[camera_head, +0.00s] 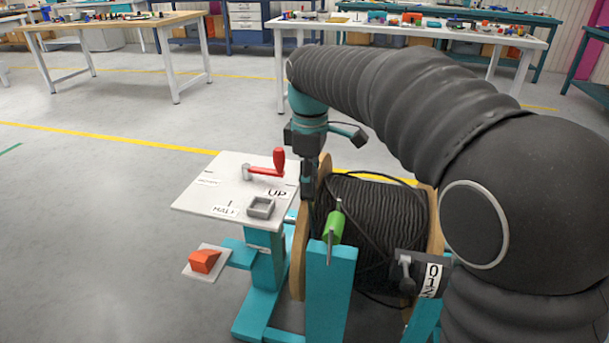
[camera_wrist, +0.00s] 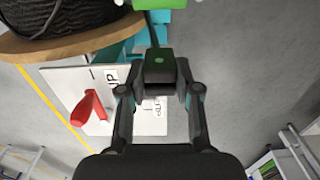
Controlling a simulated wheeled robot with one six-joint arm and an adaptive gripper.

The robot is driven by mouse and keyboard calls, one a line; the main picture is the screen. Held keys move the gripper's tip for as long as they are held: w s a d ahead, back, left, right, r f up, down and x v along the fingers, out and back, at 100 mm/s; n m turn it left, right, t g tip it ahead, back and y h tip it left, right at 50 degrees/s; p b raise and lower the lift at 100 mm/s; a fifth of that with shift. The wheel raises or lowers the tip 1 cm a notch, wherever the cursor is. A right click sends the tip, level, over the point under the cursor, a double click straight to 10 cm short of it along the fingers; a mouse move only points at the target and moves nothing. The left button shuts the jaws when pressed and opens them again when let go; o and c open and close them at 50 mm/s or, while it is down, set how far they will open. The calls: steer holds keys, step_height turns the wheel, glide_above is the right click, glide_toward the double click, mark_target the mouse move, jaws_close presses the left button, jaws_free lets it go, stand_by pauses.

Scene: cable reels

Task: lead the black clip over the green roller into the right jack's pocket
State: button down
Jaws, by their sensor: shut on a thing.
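My gripper (camera_head: 308,180) points down beside the reel's left wooden flange. A dark cable runs from the clip towards the green roller (camera_wrist: 165,3) at the top edge. The green roller (camera_head: 333,226) also shows in the head view, on a teal post right of and nearer than my gripper. A grey square open pocket (camera_head: 261,208) sits on the white panel (camera_head: 212,190), left of the reel. I cannot tell which jack it belongs to.
The black cable reel (camera_head: 372,215) stands right of my gripper. A red crank handle (camera_head: 267,171) rises from the panel. An orange wedge (camera_head: 204,261) sits on a small side plate. A black labelled box (camera_head: 420,274) is at the front right. Floor to the left is clear.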

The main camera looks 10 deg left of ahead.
steer(key=d+b, duration=0.2)
steer(key=d, duration=1.1)
steer(key=shift+s, duration=0.25)
steer(key=shift+d, duration=0.15)
stand_by(0.4)
